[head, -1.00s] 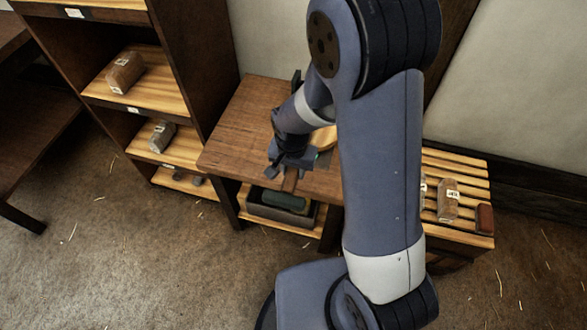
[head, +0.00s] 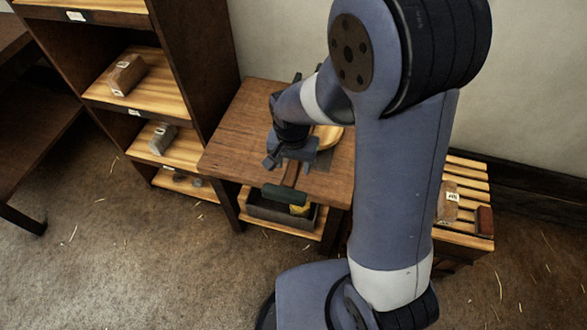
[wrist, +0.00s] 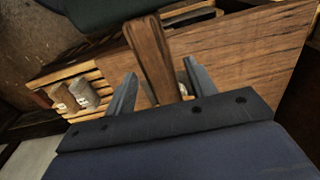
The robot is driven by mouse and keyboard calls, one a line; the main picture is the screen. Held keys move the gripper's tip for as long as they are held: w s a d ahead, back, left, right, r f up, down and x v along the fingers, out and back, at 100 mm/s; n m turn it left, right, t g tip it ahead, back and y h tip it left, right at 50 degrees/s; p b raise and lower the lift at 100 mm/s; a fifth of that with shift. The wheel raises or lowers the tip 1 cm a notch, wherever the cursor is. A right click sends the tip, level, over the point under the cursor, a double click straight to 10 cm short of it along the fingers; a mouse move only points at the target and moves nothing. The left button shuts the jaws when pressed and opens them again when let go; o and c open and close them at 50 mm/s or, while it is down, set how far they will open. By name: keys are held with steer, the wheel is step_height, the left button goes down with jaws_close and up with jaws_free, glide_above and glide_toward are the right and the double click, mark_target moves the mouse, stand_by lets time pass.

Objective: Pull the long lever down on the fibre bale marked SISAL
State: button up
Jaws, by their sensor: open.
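A brown wooden bar (head: 291,174) with a dark green crosspiece (head: 284,195) sticks out past the front edge of the wooden table (head: 235,135). Whether it is the lever, and what it joins, I cannot tell. My gripper (head: 288,160) is open over the table's front part. In the wrist view the bar (wrist: 152,55) shows between my spread fingers (wrist: 160,72), with the green crosspiece (wrist: 98,12) beyond; contact is unclear. Small labelled bales sit on the shelf (head: 127,75), lower shelf (head: 162,138) and slatted rack (head: 447,205); I cannot read SISAL on any.
A grey bin (head: 265,212) with something yellow (head: 300,209) stands under the table. A round wooden piece (head: 328,135) lies behind my gripper. A dark red block (head: 485,221) is on the rack. The floor in front is clear.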

steer(key=shift+s+r, duration=0.15)
steer(key=shift+r, duration=2.55)
